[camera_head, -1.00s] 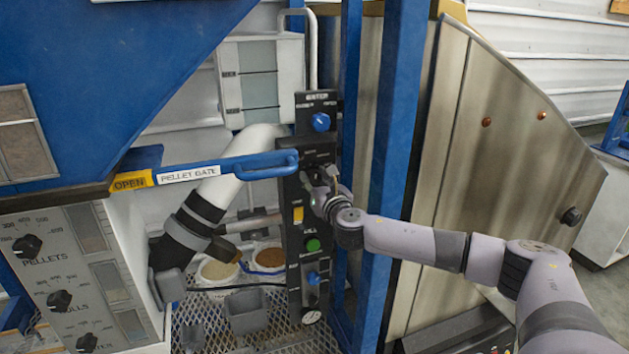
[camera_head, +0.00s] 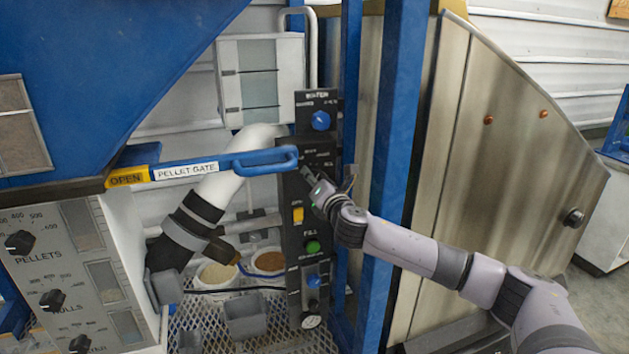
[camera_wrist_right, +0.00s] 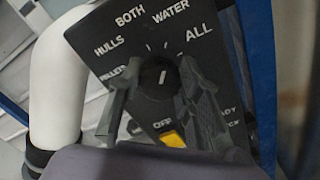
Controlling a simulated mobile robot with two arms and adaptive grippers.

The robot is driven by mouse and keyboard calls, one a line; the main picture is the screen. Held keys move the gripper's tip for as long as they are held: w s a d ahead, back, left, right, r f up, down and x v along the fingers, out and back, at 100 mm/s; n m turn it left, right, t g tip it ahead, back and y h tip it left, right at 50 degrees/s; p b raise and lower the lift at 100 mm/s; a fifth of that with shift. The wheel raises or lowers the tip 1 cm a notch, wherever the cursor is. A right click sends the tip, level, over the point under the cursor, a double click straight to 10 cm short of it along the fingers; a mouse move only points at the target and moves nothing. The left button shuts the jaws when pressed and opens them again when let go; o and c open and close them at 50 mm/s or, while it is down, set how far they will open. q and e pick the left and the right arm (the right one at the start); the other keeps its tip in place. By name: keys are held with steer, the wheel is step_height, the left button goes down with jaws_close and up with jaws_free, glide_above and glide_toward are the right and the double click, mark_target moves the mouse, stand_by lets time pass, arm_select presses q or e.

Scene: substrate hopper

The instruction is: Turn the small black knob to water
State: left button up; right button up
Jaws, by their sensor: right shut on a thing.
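The small black knob (camera_wrist_right: 157,78) is on a black panel (camera_wrist_right: 100,40) with labels PELLETS, HULLS, BOTH, WATER, ALL and OFF around it. Its white pointer line points nearly straight up in the right wrist view, roughly toward the marks between BOTH and WATER; the exact mark is hard to tell. My right gripper (camera_wrist_right: 158,82) is shut on the knob, one finger on each side. In the head view my right gripper (camera_head: 311,180) is at the middle of the upright panel (camera_head: 293,235) and hides the knob. My left gripper is not in view.
A blue knob (camera_head: 320,121) sits above on the panel; a yellow switch (camera_head: 298,215) and green button (camera_head: 313,246) sit below. The blue pellet gate handle (camera_head: 265,160) reaches close to my gripper's left. A blue post (camera_head: 388,150) stands right of the panel, near my right arm.

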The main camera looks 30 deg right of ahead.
stand_by(0.4)
steer(key=o, duration=1.2)
steer(key=v, duration=1.2)
